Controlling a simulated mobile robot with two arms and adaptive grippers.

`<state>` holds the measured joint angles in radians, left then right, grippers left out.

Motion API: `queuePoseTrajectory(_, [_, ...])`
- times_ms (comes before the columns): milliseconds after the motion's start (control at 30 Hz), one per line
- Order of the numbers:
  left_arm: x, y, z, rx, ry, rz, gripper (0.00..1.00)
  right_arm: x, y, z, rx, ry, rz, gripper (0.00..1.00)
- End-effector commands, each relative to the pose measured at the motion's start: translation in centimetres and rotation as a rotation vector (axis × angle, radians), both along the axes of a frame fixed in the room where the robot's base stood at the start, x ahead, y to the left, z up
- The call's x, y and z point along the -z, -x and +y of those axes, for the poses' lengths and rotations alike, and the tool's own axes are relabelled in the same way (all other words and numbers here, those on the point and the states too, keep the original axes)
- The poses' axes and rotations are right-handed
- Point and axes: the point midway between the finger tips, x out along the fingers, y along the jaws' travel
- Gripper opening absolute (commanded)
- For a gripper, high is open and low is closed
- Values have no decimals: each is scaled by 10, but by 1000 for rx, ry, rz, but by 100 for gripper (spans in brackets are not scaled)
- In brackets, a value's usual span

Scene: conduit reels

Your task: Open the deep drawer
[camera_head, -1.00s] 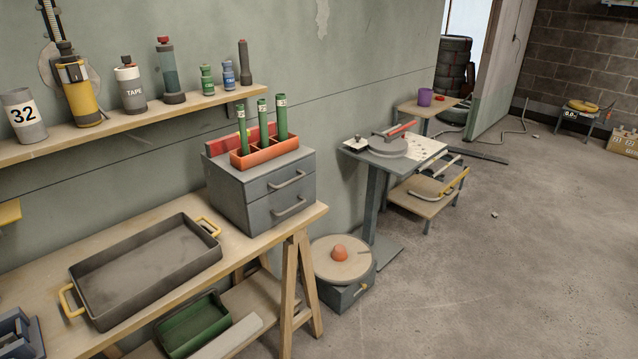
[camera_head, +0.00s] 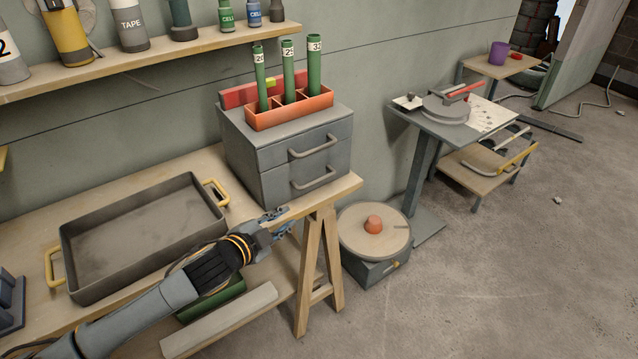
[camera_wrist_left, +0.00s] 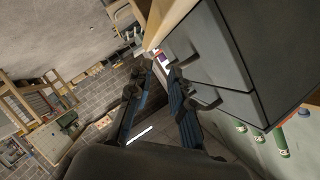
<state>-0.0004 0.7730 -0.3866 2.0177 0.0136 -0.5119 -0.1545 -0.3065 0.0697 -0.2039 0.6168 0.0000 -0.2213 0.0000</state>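A grey cabinet (camera_head: 240,150) with two drawers stands on the right end of the workbench. Both the upper drawer (camera_head: 275,153) and the lower drawer (camera_head: 277,189) look shut. Each has a grey bar handle: the upper handle (camera_head: 316,148) and the lower handle (camera_head: 315,180). My left gripper (camera_head: 278,222) is open and empty, below and in front of the lower drawer, near the bench edge. In the left wrist view, its spread fingers (camera_wrist_left: 158,105) are beside the cabinet front (camera_wrist_left: 215,45), apart from or close to the handles; contact is unclear. My right gripper is not in view.
An orange holder (camera_head: 290,112) with green tubes sits on the cabinet. A dark tray (camera_head: 85,283) with yellow handles lies left of it on the bench (camera_head: 200,165).

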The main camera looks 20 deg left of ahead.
Motion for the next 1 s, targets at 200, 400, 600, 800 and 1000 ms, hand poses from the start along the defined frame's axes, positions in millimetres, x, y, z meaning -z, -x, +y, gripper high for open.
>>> queuePoseTrajectory(200, [-39, -15, -1, 103, -79, -122, 21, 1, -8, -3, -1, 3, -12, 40])
queuePoseTrajectory(400, [-38, -36, -6, 109, -80, -132, 21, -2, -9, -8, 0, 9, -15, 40])
queuePoseTrajectory(600, [-29, -76, -20, 108, -78, -131, 21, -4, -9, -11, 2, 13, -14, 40])
queuePoseTrajectory(800, [-19, -113, -33, 108, -80, -130, 21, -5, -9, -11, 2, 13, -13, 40])
queuePoseTrajectory(1000, [-13, -136, -40, 109, -80, -129, 21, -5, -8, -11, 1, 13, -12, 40])
